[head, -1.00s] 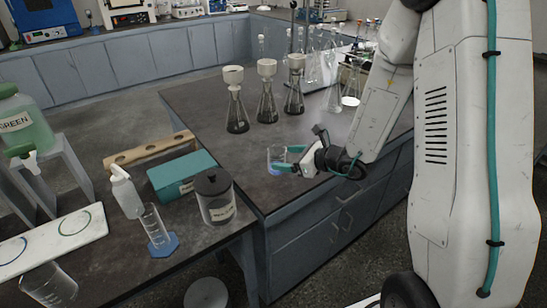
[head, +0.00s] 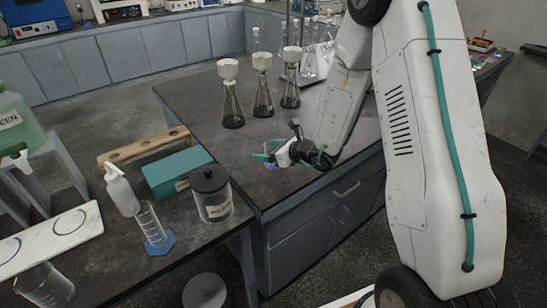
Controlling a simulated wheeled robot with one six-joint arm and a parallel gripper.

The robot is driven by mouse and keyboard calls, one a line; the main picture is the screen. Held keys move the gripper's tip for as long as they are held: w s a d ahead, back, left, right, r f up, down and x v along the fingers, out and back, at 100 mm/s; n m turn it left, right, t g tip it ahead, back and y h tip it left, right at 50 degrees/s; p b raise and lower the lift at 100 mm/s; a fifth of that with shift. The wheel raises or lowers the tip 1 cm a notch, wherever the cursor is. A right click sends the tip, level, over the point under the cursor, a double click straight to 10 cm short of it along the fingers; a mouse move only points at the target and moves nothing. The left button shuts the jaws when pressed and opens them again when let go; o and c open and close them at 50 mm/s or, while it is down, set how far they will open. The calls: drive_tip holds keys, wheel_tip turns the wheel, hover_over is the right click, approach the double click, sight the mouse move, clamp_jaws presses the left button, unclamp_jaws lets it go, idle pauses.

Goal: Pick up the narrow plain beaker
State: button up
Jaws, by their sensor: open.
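My gripper (head: 266,158) is open, with its teal fingers pointing left above the near edge of the central dark bench. A small clear vessel with a bluish tint (head: 272,167) shows faintly at the fingers. It may be the narrow plain beaker, but it is too small and covered to be sure, and I cannot tell whether the fingers touch it. Another clear glass beaker (head: 46,286), with marks on its side, stands at the lower left of the near bench.
Funnel-topped flasks (head: 262,95) stand behind my gripper on the central bench (head: 330,150).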

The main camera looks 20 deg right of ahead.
drive_tip(key=c, duration=1.1)
drive_tip(key=shift+r, duration=0.1)
